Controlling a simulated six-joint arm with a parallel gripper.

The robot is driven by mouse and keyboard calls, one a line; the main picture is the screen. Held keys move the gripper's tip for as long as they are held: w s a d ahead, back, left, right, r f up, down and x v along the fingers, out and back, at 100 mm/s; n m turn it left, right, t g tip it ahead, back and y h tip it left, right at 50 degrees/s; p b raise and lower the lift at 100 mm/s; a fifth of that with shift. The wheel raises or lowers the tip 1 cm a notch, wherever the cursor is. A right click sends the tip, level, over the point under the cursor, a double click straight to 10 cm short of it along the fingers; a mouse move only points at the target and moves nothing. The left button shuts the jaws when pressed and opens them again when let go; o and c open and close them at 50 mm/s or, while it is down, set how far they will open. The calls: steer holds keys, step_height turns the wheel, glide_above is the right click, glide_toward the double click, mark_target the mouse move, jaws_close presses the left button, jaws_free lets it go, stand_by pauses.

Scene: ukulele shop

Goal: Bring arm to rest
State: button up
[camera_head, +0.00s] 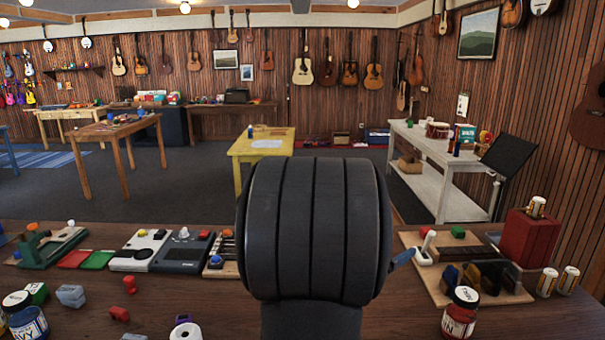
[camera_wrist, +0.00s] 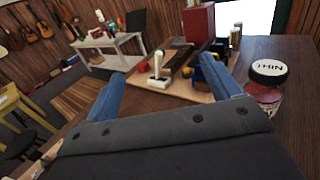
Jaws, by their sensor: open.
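My gripper (camera_wrist: 161,67) shows in the wrist view as two blue fingers spread wide apart, with nothing between them. It is above the table, pointing toward a wooden board (camera_wrist: 165,87) that carries a white lever switch (camera_wrist: 157,68). In the head view, my dark arm link fills the middle and hides most of the gripper. Only a blue fingertip (camera_head: 402,259) shows at its right, close to the white lever switch (camera_head: 424,250). I cannot tell from the head view whether it touches anything.
The wooden table (camera_head: 400,322) holds a red jar (camera_head: 460,315), a red box (camera_head: 527,238) and cans (camera_head: 568,280) at right. A grey device (camera_head: 183,252), a green tool (camera_head: 45,247) and small blocks lie at left. Bare tabletop shows at front right.

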steer(key=shift+n+t+y, duration=0.3)
steer(key=shift+t, duration=0.2)
steer(key=shift+w+a, duration=0.3)
steer(key=shift+a, duration=0.35)
steer(key=shift+w+a, duration=0.25)
steer(key=shift+a, duration=0.35)
steer(key=shift+w+a, duration=0.3)
steer(key=shift+a, duration=0.35)
